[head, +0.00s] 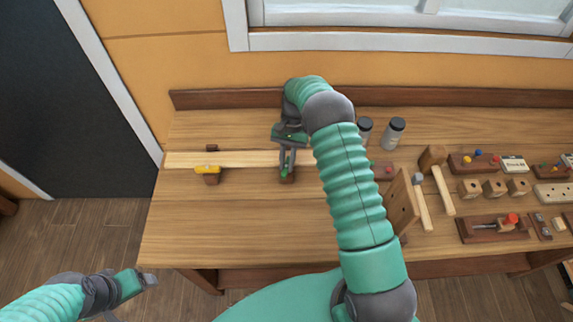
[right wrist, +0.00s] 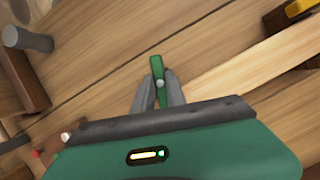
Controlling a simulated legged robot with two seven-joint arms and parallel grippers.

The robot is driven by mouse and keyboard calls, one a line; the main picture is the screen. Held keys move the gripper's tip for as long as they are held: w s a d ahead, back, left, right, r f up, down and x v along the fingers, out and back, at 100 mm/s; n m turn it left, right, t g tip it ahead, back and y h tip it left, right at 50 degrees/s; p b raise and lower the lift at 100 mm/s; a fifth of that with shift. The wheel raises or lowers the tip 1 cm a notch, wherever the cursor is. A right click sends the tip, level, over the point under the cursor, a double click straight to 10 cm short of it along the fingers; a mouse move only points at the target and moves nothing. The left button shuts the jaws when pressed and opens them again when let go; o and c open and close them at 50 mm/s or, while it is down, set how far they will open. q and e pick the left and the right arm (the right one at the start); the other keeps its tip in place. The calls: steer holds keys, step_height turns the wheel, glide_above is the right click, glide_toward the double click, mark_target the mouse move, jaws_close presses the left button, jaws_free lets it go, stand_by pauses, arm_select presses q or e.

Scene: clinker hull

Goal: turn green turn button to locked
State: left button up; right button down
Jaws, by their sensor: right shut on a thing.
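The green turn button (right wrist: 157,66) is between the fingertips of my right gripper (right wrist: 160,92), which is shut on it. In the head view the green turn button (head: 284,174) shows only as a small green patch under my right gripper (head: 287,163), on a dark block at the plank's front edge. My fingers hide part of it, so I cannot tell its exact angle in the head view. A pale plank (head: 240,158) lies across the bench beside it. My left gripper (head: 146,280) is low at the left, away from the bench, and its jaws are unclear.
A yellow turn button (head: 207,169) sits on another block at the plank's left. Two jars (head: 394,132), a mallet (head: 437,175) and several small wooden fixtures (head: 494,228) crowd the right side. The bench front left (head: 225,225) is clear.

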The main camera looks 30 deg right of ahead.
steer(key=shift+w+r+n+g+h+b, duration=0.15)
steer(key=shift+n+g+h+b, duration=0.3)
steer(key=shift+n, duration=1.25)
steer(key=shift+w, duration=0.1)
steer(key=c, duration=1.6)
jaws_free()
steer(key=shift+o, duration=1.2)
steer(key=shift+w+d, duration=0.1)
steer(key=shift+f, duration=0.2)
steer(key=shift+r, duration=0.1)
steer(key=shift+w+d+r, duration=0.1)
steer(key=shift+d+r, duration=0.05)
steer(key=shift+r, duration=0.25)
steer(key=v, duration=1)
steer(key=shift+w+r+b, duration=0.25)
steer(key=shift+r+b, duration=0.1)
steer(key=shift+b, duration=0.1)
